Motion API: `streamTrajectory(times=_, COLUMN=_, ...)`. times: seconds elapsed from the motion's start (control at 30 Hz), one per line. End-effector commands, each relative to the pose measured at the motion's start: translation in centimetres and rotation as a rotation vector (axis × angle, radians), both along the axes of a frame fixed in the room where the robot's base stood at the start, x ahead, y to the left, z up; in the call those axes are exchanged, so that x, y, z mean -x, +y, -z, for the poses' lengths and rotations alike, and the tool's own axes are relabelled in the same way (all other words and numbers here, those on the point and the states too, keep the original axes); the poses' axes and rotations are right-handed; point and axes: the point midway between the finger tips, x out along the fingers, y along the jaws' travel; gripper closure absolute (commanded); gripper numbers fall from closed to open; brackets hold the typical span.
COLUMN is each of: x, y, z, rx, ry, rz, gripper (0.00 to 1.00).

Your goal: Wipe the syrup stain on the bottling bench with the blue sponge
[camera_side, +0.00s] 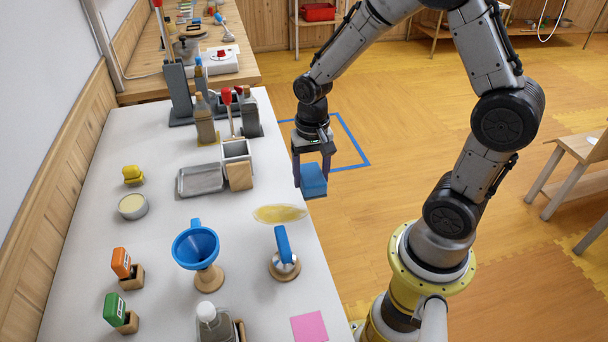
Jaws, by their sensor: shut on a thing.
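My gripper (312,165) is shut on the blue sponge (313,180), which hangs below the fingers. The gripper and sponge are in the air near the bench's right edge, above and beyond the stain in the picture. The syrup stain (279,214) is a pale yellow oval on the white bottling bench (145,230), close to its right edge. The sponge appears apart from the stain. Its exact height over the bench is hard to tell.
A blue funnel (196,247) on a wooden stand and a blue-handled metal tool (284,256) stand near the stain. A pink square (309,327) lies at the front. Bottles (204,120) stand farther back.

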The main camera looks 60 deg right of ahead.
Motion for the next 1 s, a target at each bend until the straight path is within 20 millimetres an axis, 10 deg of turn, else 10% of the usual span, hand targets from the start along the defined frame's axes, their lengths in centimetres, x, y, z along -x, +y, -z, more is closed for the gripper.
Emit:
streamTrajectory(times=0.77, x=0.1, y=0.1, z=7.4, rx=-0.001, ry=0.005, rz=-0.001, gripper=0.77)
streamTrajectory(times=1.0, x=-1.6, y=1.6, z=7.6, rx=0.0, ry=0.0, rz=-0.003, gripper=0.93)
